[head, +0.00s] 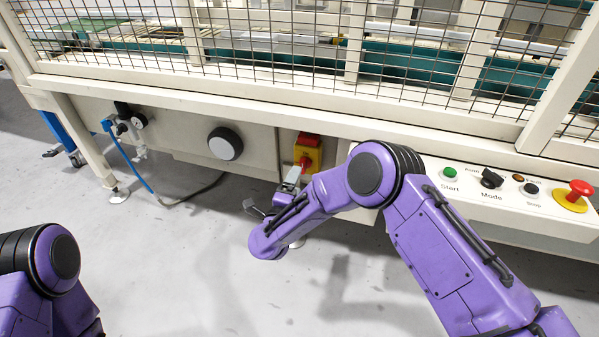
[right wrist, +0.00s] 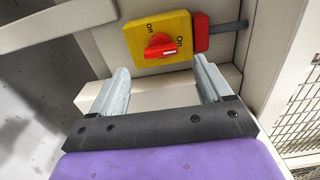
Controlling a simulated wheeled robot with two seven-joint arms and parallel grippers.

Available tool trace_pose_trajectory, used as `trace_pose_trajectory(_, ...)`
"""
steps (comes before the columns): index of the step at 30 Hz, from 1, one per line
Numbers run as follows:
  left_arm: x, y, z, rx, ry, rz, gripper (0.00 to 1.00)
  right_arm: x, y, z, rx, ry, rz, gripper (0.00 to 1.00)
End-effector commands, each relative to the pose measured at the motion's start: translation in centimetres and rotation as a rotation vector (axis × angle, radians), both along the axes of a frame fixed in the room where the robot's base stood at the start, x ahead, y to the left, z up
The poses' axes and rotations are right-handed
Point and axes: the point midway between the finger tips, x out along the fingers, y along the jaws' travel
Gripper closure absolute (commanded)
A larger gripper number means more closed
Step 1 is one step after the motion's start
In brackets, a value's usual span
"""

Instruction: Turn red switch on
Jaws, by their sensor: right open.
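The red switch (head: 305,155) is a knob on a yellow plate on the machine's lower front panel. In the right wrist view the red switch (right wrist: 159,47) shows close up, with "Off" and "On" printed on its yellow plate (right wrist: 138,40). A pale mark sits on the knob's right end in that view. My right gripper (head: 292,178) is just in front of the switch. In the right wrist view my right gripper (right wrist: 161,64) is open and empty, its fingers spread below the knob to either side, with no visible contact. My left gripper is out of view.
A red block (head: 309,138) adjoins the yellow plate. To the right is a control panel with a green Start button (head: 450,173), a Mode knob (head: 491,178) and a red emergency button (head: 580,187). A wire mesh guard (head: 300,45) is above. The floor in front is clear.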

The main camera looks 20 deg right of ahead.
Motion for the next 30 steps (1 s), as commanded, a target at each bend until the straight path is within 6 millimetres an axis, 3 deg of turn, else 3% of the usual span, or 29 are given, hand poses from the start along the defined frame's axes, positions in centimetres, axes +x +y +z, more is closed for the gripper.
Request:
trace_pose_trajectory(3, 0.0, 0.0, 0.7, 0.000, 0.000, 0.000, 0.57, -2.1, 1.6, 0.2, -0.002, 0.001, 0.005, 0.21)
trace_pose_trajectory(9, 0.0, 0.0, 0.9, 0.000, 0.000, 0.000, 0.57, -3.9, 2.7, 0.0, -0.001, 0.001, 0.001, 0.21)
trace_pose_trajectory(25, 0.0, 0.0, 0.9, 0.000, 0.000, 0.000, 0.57, -3.8, 3.1, -0.1, -0.025, 0.025, 0.020, 0.21)
trace_pose_trajectory(27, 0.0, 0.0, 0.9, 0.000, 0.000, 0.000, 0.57, -3.9, 4.4, -1.5, -0.104, 0.126, 0.118, 0.21)
trace_pose_trajectory(30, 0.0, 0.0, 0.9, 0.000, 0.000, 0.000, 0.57, -7.5, 3.9, -7.5, -0.343, 0.426, 0.350, 0.21)
